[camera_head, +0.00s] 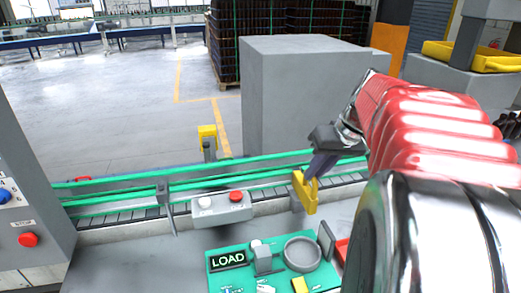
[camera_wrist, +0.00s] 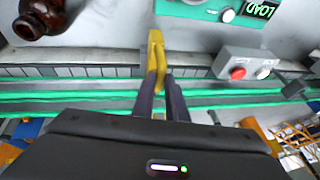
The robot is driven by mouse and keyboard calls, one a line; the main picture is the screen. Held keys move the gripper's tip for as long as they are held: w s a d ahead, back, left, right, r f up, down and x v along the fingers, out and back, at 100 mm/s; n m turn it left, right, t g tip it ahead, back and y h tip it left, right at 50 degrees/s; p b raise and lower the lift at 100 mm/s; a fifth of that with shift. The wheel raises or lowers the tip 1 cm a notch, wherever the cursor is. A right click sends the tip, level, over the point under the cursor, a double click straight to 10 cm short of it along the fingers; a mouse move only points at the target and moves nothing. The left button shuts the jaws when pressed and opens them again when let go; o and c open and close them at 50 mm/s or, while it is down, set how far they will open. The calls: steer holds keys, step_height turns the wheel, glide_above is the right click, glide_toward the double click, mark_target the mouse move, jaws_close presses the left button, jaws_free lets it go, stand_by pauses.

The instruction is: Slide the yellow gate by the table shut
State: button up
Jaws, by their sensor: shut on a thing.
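The yellow gate (camera_head: 309,198) is a small upright plate at the near edge of the conveyor, beside the table. My gripper (camera_head: 308,176) reaches down to it from the right, and its dark fingers meet the gate's upper part. In the wrist view my gripper (camera_wrist: 163,82) is shut on the yellow gate (camera_wrist: 155,45), with a finger on each side. The gate's lower end is hard to make out in the head view.
A conveyor with green rails (camera_head: 120,207) runs behind the table. A grey button box (camera_head: 222,208) sits left of the gate. A green LOAD panel (camera_head: 215,262) lies in front. A large grey block (camera_head: 300,95) stands behind. The wrist view shows an amber bottle (camera_wrist: 42,17).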

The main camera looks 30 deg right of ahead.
steer(key=shift+w, duration=0.1)
jaws_close()
steer(key=shift+w+d, duration=0.35)
steer(key=shift+w, duration=0.65)
steer(key=shift+w+d, duration=0.3)
steer(key=shift+w, duration=0.75)
steer(key=shift+w+d, duration=0.35)
steer(key=shift+w, duration=0.65)
steer(key=shift+o, duration=2.1)
jaws_free()
steer(key=shift+w, duration=0.15)
steer(key=o, duration=0.3)
steer(key=shift+r, duration=0.15)
steer(key=v, duration=1.3)
steer(key=shift+s+r, duration=0.15)
steer(key=shift+s, duration=0.05)
